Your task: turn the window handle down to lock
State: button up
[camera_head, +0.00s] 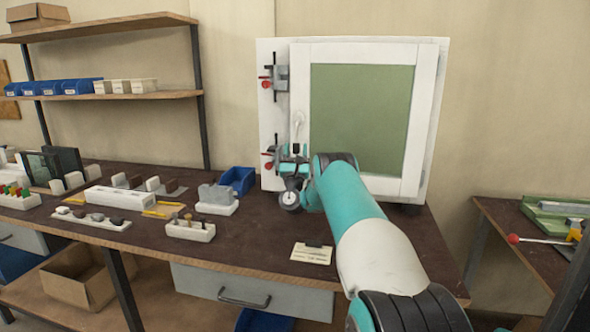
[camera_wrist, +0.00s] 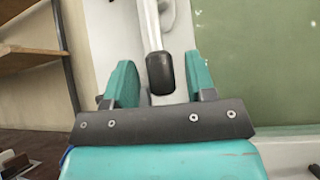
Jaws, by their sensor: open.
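The window handle (camera_head: 298,122) is on the left side of the white window frame (camera_head: 361,52), beside the green pane. Its pale lever hangs downward from its base and ends in a dark grip. In the wrist view the dark grip of the handle (camera_wrist: 160,72) lies between the two teal fingers of my gripper (camera_wrist: 160,88), with gaps on both sides. My gripper is open around the handle's lower end and not closed on it. In the head view my gripper (camera_head: 293,150) is at the frame's lower left, partly hidden by my wrist.
Two clamps with red tips, an upper one (camera_head: 275,77) and a lower one (camera_head: 269,160), sit left of the frame. A blue bin (camera_head: 237,180) and a grey-white block (camera_head: 216,200) stand on the bench to the left.

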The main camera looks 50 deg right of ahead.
jog(key=b+v, duration=0.7)
jog(key=b, duration=1)
jog(key=shift+b, duration=0.3)
jog(key=shift+a, duration=0.1)
